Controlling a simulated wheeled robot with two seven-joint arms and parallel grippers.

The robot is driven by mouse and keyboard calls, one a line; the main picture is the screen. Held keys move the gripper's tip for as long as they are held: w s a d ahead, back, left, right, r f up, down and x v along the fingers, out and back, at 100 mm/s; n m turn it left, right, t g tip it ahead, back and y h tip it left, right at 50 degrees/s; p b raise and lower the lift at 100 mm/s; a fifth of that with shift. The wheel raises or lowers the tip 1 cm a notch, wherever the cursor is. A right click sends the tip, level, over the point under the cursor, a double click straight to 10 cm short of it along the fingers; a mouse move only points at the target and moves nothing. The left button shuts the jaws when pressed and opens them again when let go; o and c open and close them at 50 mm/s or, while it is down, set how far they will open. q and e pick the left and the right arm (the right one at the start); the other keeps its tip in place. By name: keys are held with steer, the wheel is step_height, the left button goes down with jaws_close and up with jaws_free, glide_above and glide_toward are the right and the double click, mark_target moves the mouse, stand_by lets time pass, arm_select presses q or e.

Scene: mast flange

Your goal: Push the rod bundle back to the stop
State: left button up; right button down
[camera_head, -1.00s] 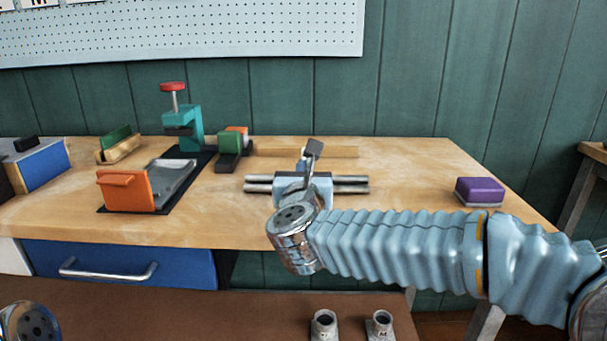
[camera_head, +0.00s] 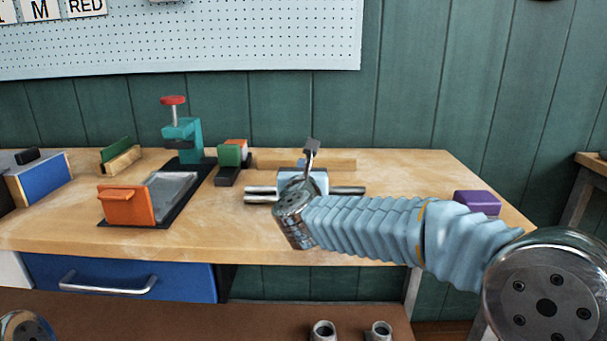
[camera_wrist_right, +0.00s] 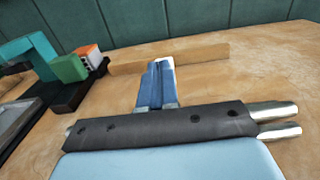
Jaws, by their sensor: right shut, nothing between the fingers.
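The rod bundle, several silver rods (camera_head: 347,191), lies crosswise on the workbench. Its middle is hidden behind my right gripper in the head view. In the wrist view, rod ends (camera_wrist_right: 278,130) stick out at the right, past the gripper's dark bar. My right gripper (camera_wrist_right: 158,72) is shut and empty. Its blue fingers point toward a flat wooden strip (camera_head: 335,164) behind the rods, possibly the stop, which also shows in the wrist view (camera_wrist_right: 200,57). A gap of bare wood separates rods and strip. Contact between gripper and rods cannot be told. My left gripper is out of view.
A teal clamp (camera_head: 183,133) with a red knob and a green block (camera_head: 229,155) stand left of the strip. An orange block (camera_head: 127,205) is at the front left. A purple block (camera_head: 478,203) lies right, partly behind my arm.

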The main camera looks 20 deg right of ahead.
steer(key=x, duration=0.3)
steer(key=b+x, duration=0.1)
steer(key=x, duration=0.1)
steer(key=shift+w+d+f, duration=0.1)
steer(key=shift+w+f, duration=0.05)
steer(key=shift+f, duration=0.15)
steer(key=p+x, duration=0.1)
steer(key=x, duration=0.8)
steer(key=shift+r, duration=0.15)
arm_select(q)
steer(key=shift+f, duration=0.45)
